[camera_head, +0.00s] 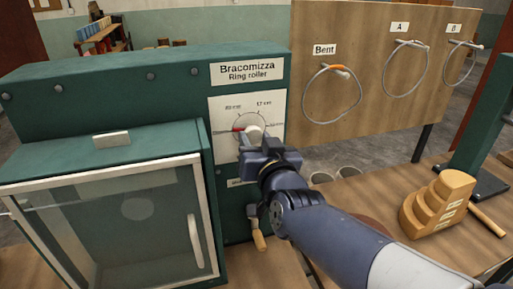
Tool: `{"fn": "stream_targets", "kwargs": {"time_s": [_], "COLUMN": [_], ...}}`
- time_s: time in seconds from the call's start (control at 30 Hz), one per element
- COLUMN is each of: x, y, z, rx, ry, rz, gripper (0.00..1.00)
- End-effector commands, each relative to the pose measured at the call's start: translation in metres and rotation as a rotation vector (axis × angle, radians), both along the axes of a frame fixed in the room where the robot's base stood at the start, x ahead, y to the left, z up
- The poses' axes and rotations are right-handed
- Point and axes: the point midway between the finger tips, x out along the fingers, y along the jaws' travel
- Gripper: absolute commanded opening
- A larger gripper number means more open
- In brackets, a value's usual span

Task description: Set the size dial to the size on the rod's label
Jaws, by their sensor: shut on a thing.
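The size dial (254,131) is a pale round knob on a white plate (219,107) on the front of the green ring roller. Its red pointer (238,129) points left. Of the size marks, one at upper left looks like 20 cm and one at upper right reads 17 cm; those at the sides are too small to read. My gripper (252,142) comes from the lower right and is shut on the knob, hiding its lower part and the plate below. I cannot make out a labelled rod.
The green ring roller (95,90) has a glass-fronted door (135,210) at left and a wooden-handled crank (258,238) below the dial. A board (360,25) at right carries hoops under labels Bent, A and B. A stepped wooden block (437,203) stands on the bench at right.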

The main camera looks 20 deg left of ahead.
Motion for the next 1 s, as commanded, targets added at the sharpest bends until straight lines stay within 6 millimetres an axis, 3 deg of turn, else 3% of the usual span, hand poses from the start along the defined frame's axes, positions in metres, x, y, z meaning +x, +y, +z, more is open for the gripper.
{"fn": "stream_targets", "kwargs": {"time_s": [1.0], "x": [-0.0001], "y": [-0.0001], "z": [-0.0019], "rx": [0.735], "ry": [0.618], "rz": [0.000], "gripper": [0.15]}}
